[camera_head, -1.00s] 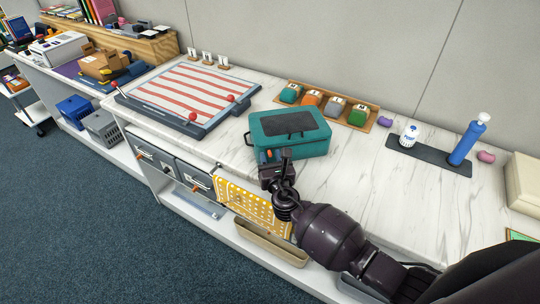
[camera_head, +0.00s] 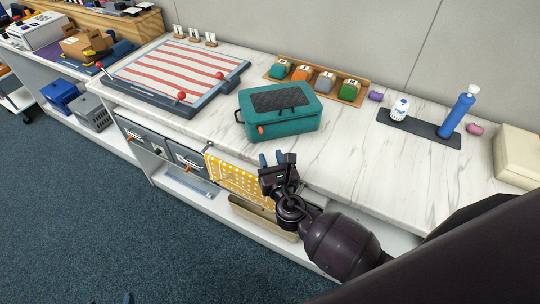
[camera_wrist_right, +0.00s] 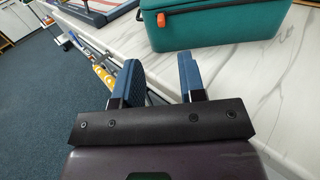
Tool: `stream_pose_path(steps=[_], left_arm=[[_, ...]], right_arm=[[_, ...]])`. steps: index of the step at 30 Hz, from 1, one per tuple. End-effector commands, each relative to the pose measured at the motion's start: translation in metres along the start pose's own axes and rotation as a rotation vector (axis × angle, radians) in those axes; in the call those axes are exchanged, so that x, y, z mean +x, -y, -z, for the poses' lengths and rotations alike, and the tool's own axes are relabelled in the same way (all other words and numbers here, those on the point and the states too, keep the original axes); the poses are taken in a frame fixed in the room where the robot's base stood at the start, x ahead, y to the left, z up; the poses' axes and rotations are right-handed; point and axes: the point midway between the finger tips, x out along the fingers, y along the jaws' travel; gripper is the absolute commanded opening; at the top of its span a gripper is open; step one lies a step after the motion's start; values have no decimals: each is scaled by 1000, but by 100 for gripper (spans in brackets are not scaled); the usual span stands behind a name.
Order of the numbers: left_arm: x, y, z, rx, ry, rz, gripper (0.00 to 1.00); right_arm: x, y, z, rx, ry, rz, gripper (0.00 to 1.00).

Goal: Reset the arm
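My right gripper (camera_head: 271,159) is in front of the counter's front edge, below and in front of the teal case. In the right wrist view its two blue fingers (camera_wrist_right: 159,80) stand apart with nothing between them. The teal case (camera_head: 279,112) sits closed on the marble counter, with a dark panel on its lid and an orange latch on its front. It also shows in the right wrist view (camera_wrist_right: 225,24), beyond the fingers and apart from them. My left gripper is not in view.
The marble counter (camera_head: 375,165) is clear right of the case. A striped board (camera_head: 176,72) lies left. Behind are a wooden tray (camera_head: 349,93) of coloured blocks and a dark mat (camera_head: 440,137) with bottles. A yellow dotted cloth (camera_head: 238,180) hangs by the drawers (camera_head: 185,157).

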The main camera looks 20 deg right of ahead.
Motion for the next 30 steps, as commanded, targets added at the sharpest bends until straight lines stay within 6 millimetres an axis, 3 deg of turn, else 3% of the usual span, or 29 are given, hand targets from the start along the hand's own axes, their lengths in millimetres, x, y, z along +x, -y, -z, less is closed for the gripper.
stream_pose_path(steps=[9,14,23,30], left_arm=[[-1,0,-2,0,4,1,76],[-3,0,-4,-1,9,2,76],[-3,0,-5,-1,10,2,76],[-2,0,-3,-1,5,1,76]], right_arm=[[0,0,0,22,0,0,37],[0,-3,3,211,-19,-13,37],[0,-6,4,1150,-190,16,37],[-30,11,18,1977,-323,189,37]])
